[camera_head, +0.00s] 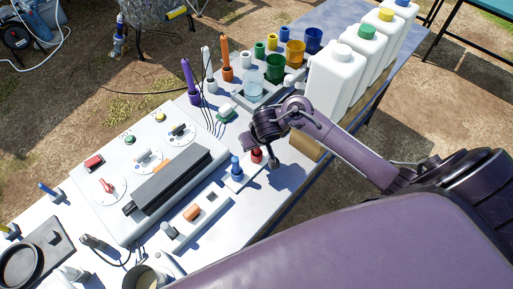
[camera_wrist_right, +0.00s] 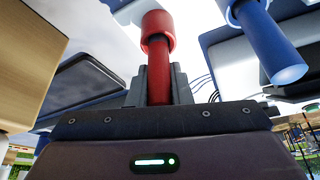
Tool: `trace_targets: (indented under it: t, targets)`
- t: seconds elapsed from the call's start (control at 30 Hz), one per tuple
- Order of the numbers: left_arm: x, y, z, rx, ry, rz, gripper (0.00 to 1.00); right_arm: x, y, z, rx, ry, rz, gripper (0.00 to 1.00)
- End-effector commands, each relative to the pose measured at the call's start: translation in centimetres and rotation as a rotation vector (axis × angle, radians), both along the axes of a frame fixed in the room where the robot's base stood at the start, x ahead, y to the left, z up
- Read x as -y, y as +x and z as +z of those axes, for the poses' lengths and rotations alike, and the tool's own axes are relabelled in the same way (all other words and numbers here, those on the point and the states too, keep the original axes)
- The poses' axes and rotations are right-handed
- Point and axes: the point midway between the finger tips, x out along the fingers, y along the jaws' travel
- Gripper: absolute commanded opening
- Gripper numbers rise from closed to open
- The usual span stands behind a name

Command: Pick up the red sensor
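The red sensor (camera_head: 257,156) is at the right end of a small white holder (camera_head: 232,187), beside a blue sensor (camera_head: 236,166). My right gripper (camera_head: 258,146) is over the red sensor from above and hides its upper part in the head view. In the right wrist view, the red sensor (camera_wrist_right: 158,38) has its shaft between the two dark fingers of the right gripper (camera_wrist_right: 160,88), which look closed against it. Its wider red collar is beyond the fingertips. I cannot tell whether it is still seated. My left gripper is not in view.
The blue sensor (camera_wrist_right: 262,40) stands close beside the gripper. White jugs (camera_head: 333,78) and a tan box (camera_head: 305,144) are to the right. Coloured cups (camera_head: 274,68) and purple and orange probes (camera_head: 226,58) are behind. A large white instrument case (camera_head: 123,215) is to the left.

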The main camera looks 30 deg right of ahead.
Motion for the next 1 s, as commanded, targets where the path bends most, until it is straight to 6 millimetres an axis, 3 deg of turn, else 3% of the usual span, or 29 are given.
trace_targets:
  t: [0.1, 0.53, 0.67, 1.0]
  targets:
    - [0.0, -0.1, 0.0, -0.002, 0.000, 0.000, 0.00, 0.0, 0.0, 0.0, -0.001, 0.000, 0.000, 0.00]
    - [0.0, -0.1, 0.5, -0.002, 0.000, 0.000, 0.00, -0.1, 0.0, 0.9, 0.000, 0.001, -0.001, 0.00]
    - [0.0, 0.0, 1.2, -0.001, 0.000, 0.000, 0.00, -0.1, 0.1, 2.6, 0.002, 0.003, -0.001, 0.00]
    - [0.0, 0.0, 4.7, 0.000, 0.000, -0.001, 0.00, -0.2, 0.1, 8.9, 0.002, 0.004, 0.000, 0.00]
